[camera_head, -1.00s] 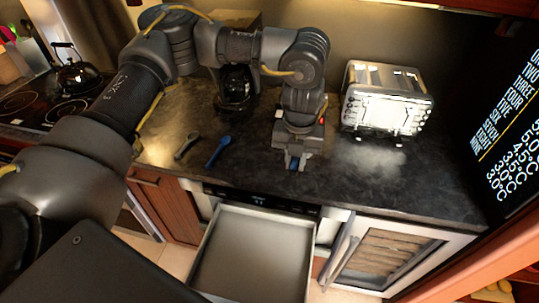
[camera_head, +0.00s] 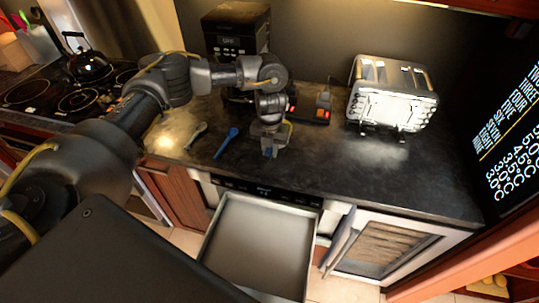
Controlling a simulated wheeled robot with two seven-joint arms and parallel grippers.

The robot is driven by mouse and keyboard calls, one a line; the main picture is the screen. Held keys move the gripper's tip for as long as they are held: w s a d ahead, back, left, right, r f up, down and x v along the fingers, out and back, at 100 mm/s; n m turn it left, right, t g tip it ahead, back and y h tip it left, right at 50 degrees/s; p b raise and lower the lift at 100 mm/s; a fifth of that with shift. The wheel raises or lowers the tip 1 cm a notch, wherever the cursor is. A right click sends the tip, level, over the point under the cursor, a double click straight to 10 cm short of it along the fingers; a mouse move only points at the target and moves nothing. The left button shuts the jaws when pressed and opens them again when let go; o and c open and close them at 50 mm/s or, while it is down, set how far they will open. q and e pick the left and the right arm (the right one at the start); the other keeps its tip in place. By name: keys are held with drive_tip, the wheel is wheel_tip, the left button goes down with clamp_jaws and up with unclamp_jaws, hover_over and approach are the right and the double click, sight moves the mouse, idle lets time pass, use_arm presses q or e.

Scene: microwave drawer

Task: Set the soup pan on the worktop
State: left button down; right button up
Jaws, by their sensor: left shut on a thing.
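I cannot make out the soup pan in the head view. My left gripper (camera_head: 269,150) points down over the dark worktop (camera_head: 370,170), near its front edge and right of a blue utensil. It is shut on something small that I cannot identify. The open drawer (camera_head: 212,235) below the worktop edge looks empty inside. My right gripper is out of view.
A silver toaster (camera_head: 392,92) stands at the back right, and a dark appliance (camera_head: 237,30) at the back. A blue utensil (camera_head: 226,142) and a grey one (camera_head: 196,135) lie left of the gripper. A kettle (camera_head: 90,66) stands on the stove.

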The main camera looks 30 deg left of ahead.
use_arm(q)
drive_tip(key=shift+a+f, duration=0.15)
drive_tip(key=shift+a, duration=0.05)
wheel_tip(320, 180, down, 3)
drive_tip(key=shift+r+p, duration=0.1)
drive_tip(key=shift+p, duration=0.35)
drive_tip(key=shift+w+a+f, duration=0.1)
drive_tip(key=shift+f, duration=0.2)
drive_tip(key=shift+f, duration=0.1)
drive_tip(key=c, duration=1.3)
unclamp_jaws()
